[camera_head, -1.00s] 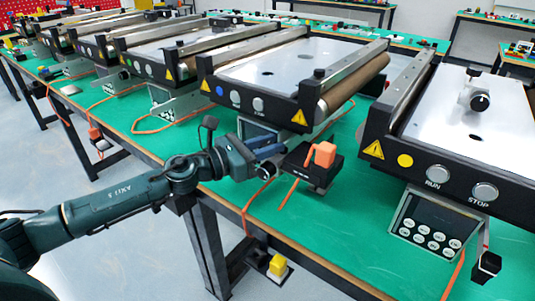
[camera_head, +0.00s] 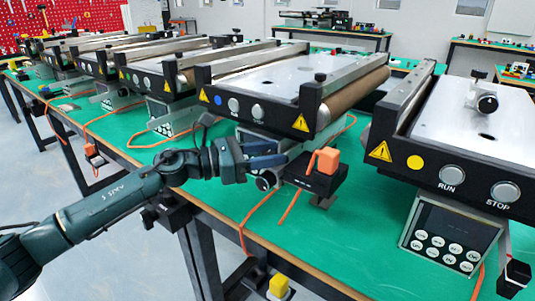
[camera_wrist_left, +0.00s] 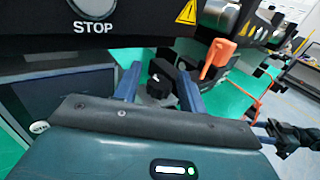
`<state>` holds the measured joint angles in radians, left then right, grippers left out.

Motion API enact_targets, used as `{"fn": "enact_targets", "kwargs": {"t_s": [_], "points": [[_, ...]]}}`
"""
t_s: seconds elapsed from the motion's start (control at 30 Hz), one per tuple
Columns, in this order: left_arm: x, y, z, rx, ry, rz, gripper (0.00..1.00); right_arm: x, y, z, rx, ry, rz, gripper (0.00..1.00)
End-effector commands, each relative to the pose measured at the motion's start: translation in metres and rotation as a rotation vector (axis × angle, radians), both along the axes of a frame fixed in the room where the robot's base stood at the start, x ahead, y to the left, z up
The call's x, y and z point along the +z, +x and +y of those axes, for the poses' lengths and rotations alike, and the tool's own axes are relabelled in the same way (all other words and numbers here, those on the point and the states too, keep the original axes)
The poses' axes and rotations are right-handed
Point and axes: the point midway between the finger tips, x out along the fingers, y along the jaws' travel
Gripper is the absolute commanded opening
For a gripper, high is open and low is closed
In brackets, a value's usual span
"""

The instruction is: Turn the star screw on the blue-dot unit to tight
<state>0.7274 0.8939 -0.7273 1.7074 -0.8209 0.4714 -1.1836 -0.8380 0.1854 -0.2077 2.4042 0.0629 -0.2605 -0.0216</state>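The blue-dot unit (camera_head: 262,112) is the middle conveyor in the head view, with a blue dot beside two round buttons. A black knob (camera_head: 264,181), likely the star screw, sits low at its front, under my left gripper (camera_head: 268,156). In the left wrist view this knob (camera_wrist_left: 158,86) shows between the two blue fingers of my left gripper (camera_wrist_left: 158,90). The fingers are spread apart and open; I cannot tell whether they touch the knob. Its setting is not readable. My right gripper is not in view.
A black box (camera_head: 312,182) with an orange handle (camera_head: 328,159) stands just right of my left gripper; the handle also shows in the left wrist view (camera_wrist_left: 216,58). The yellow-dot unit (camera_head: 455,180) is at the right. Green table surface (camera_head: 350,225) is free between the units.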

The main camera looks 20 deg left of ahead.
Motion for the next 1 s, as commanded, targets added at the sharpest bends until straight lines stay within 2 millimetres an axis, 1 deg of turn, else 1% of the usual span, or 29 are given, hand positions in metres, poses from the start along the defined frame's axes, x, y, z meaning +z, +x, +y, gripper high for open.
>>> {"fn": "enact_targets", "kwargs": {"t_s": [0.23, 0.37, 0.47, 0.7, 0.8, 1.0], "points": [[-0.001, 0.0, 0.0, 0.0, 0.001, 0.001, 0.44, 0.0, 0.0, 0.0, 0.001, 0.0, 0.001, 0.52], [-0.002, -0.004, 0.006, 0.001, 0.002, 0.002, 0.44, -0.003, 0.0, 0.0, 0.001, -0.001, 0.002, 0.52], [-0.004, -0.011, 0.018, 0.002, 0.002, 0.004, 0.44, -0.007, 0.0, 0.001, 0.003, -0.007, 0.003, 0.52], [-0.006, -0.041, 0.064, 0.004, 0.004, 0.005, 0.44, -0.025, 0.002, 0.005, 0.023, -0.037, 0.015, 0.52], [-0.006, -0.052, 0.081, 0.003, 0.004, 0.005, 0.44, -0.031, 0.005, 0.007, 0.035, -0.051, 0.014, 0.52], [-0.004, -0.066, 0.102, 0.001, 0.002, 0.004, 0.44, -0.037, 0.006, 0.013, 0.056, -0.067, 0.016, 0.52]]}}
